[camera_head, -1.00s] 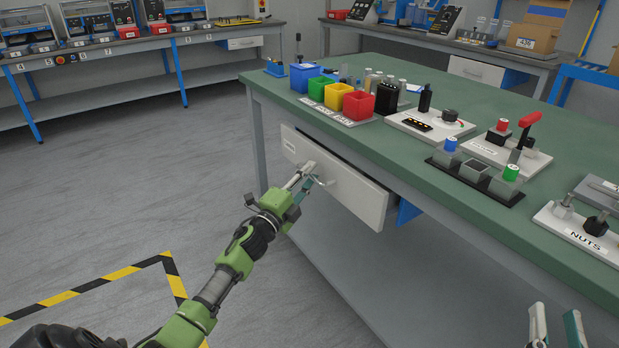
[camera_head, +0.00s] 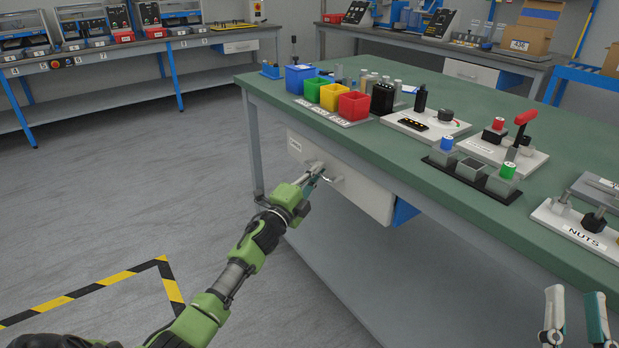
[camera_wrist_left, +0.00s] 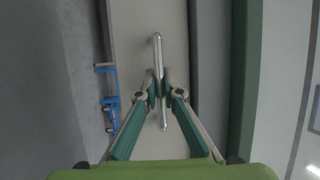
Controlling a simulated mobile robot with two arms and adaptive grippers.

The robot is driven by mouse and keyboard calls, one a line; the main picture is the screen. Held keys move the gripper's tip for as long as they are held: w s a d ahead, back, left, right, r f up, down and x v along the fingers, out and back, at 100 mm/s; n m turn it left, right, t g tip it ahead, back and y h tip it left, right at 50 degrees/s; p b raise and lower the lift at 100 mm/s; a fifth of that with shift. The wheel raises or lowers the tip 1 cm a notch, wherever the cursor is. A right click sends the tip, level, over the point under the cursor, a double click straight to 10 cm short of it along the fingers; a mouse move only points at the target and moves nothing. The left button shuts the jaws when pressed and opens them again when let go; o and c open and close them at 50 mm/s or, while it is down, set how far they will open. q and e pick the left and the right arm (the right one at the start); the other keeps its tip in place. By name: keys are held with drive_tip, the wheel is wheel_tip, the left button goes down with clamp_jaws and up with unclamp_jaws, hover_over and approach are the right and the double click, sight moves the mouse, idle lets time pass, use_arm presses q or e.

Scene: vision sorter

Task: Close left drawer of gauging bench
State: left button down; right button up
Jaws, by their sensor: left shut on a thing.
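The gauging bench (camera_head: 440,206) has a green top and stands at the right in the head view. Its left drawer (camera_head: 365,193) has a pale front with a small label, close under the bench edge. My left gripper (camera_head: 316,172) is shut on the drawer's metal handle (camera_head: 336,179). In the left wrist view the fingers (camera_wrist_left: 160,90) close around the bar handle (camera_wrist_left: 157,48), against the pale drawer front (camera_wrist_left: 180,30). My right gripper (camera_head: 577,318) is open and empty at the lower right, in front of the bench.
On the bench stand blue, green, yellow and red bins (camera_head: 353,105), gauging fixtures (camera_head: 470,170) and a nuts tray (camera_head: 575,228). Other workbenches (camera_head: 130,55) line the back. The grey floor at left is clear, with yellow-black tape (camera_head: 100,282).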

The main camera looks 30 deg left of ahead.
use_arm(q)
drive_tip(key=c, duration=2.2)
unclamp_jaws()
drive_tip(key=shift+w+d, duration=0.1)
drive_tip(key=shift+w, duration=0.05)
drive_tip(key=shift+o, duration=0.2)
drive_tip(key=shift+s+f, duration=0.15)
drive_tip(key=shift+s, duration=0.15)
drive_tip(key=s+f, duration=0.2)
drive_tip(key=s, duration=0.9)
